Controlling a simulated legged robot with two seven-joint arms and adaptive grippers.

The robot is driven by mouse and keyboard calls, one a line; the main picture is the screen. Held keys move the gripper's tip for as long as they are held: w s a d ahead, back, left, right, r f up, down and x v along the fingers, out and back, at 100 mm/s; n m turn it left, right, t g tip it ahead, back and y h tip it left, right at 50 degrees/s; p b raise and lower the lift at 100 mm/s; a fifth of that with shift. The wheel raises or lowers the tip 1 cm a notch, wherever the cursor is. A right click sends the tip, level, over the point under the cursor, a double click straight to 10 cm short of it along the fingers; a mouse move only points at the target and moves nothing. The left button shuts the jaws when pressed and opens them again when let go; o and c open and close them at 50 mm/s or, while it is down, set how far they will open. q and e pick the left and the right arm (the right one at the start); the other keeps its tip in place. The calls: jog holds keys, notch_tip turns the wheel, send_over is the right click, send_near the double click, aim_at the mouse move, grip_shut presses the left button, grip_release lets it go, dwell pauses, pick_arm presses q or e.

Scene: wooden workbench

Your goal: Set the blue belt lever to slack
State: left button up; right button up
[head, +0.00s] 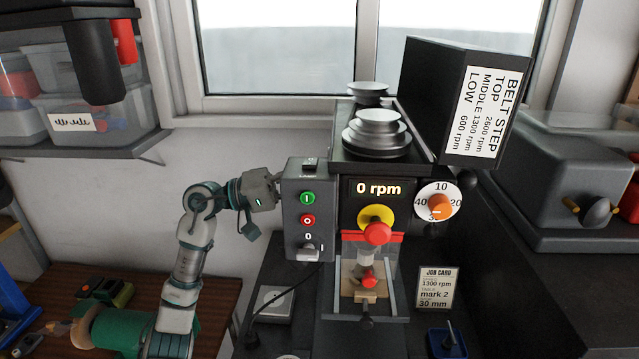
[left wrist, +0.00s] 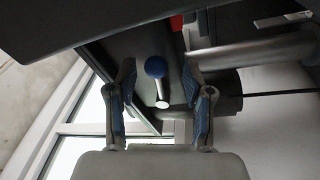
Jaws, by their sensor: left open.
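The belt lever shows in the left wrist view as a blue ball knob (left wrist: 156,67) on a short bright metal rod (left wrist: 162,95), against a dark part of the drill press. My left gripper (left wrist: 159,82) is open, with one finger on each side of the knob. Contact between the fingers and the knob cannot be made out. In the head view my left gripper (head: 264,200) is at the left side of the grey switch box (head: 305,210). The blue lever is hidden there. My right gripper is in neither view.
The drill press shows "0 rpm" on its display (head: 378,188). Its belt cover (head: 440,90) is swung open over stepped pulleys (head: 376,135). The job card (head: 436,290) reads 1300 rpm. A shelf with bins (head: 95,110) hangs at upper left. A grey machine (head: 560,185) stands at right.

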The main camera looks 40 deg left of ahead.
pick_arm(q)
jog(key=v, duration=1)
jog(key=shift+f, duration=0.2)
jog(key=shift+a, duration=0.25)
